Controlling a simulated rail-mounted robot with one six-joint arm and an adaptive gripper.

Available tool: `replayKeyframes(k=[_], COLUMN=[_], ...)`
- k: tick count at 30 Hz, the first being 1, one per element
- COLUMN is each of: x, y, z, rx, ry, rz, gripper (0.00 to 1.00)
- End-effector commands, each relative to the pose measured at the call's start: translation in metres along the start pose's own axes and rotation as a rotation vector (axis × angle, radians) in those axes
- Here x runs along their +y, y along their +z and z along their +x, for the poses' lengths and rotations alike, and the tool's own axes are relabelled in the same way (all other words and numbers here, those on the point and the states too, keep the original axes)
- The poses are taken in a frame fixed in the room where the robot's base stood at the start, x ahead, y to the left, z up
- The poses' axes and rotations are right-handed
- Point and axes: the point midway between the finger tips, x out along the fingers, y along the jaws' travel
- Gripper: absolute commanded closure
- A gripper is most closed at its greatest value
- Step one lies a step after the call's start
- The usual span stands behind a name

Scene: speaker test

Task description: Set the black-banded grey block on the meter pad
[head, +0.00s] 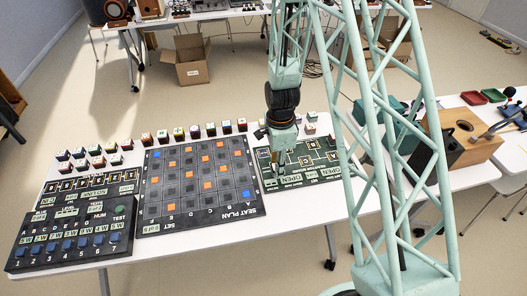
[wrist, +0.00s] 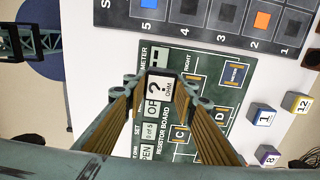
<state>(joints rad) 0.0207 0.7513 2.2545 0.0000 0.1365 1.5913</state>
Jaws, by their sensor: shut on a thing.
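My gripper (head: 278,164) is low over the left part of the green resistor board in the head view. In the wrist view my gripper's (wrist: 160,82) two fingers reach down to the board's meter end. The gripper is shut on a small block, taken to be the black-banded grey block; its sides and bands are mostly hidden by the fingers. The resistor board (wrist: 180,157) has a METER label beside the fingers.
The dark seat plan board (head: 150,222) with orange and blue squares lies just left. Several numbered blocks (wrist: 264,114) stand along the table's back. My green lattice column blocks part of the right side. The white table's front strip (head: 300,212) is clear.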

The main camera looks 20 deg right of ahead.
Motion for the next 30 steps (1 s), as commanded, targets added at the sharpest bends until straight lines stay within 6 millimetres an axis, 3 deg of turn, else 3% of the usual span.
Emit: replayKeyframes(k=[5, 30], x=[-0.017, -0.145], y=[0.002, 0.017], z=[0.002, 0.014], rx=[0.000, 0.000], ry=[-0.002, -0.001], rz=[0.000, 0.000], gripper=[0.86, 0.86])
